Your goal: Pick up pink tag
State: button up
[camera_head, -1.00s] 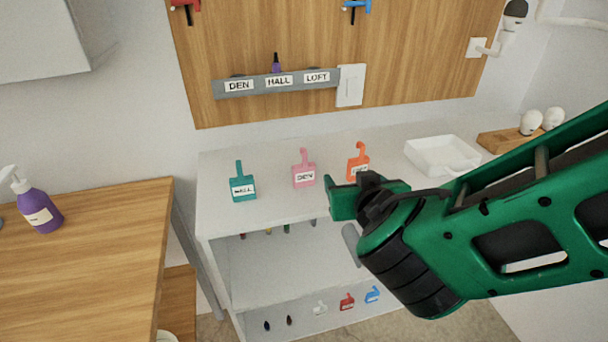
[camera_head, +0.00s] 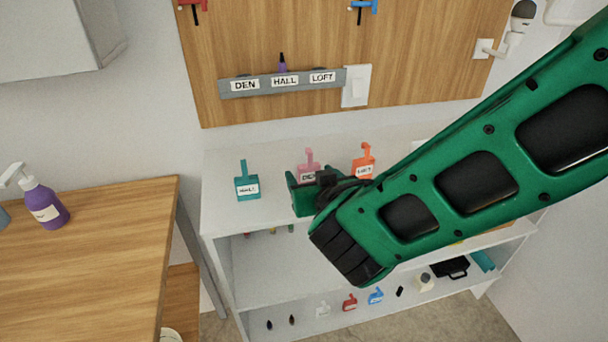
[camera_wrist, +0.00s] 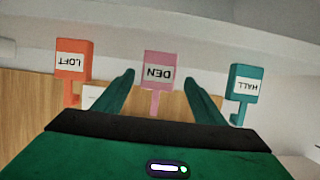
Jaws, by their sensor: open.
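The pink tag (camera_head: 309,160), with a white DEN label, stands upright on the white shelf top (camera_head: 226,218). In the head view my gripper hides its lower part. My gripper (camera_head: 304,190) is in front of the pink tag, with its fingers spread. In the wrist view the pink tag (camera_wrist: 159,72) shows upside down, centred beyond the gap between my two open green fingers (camera_wrist: 160,92). Nothing is held. Whether the fingers touch the tag cannot be told.
A teal HALL tag (camera_head: 246,184) stands left of the pink tag and an orange LOFT tag (camera_head: 363,160) right of it. A grey rack (camera_head: 283,88) labelled DEN, HALL, LOFT is on the wooden board behind. A wooden table (camera_head: 90,245) is at left.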

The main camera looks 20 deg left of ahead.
aim_at(310, 173)
jog(key=x, duration=0.3)
jog(key=shift+w+d+f, duration=0.1)
jog(key=shift+w+f, duration=0.05)
jog(key=shift+w, duration=0.05)
jog(key=c, duration=1.1)
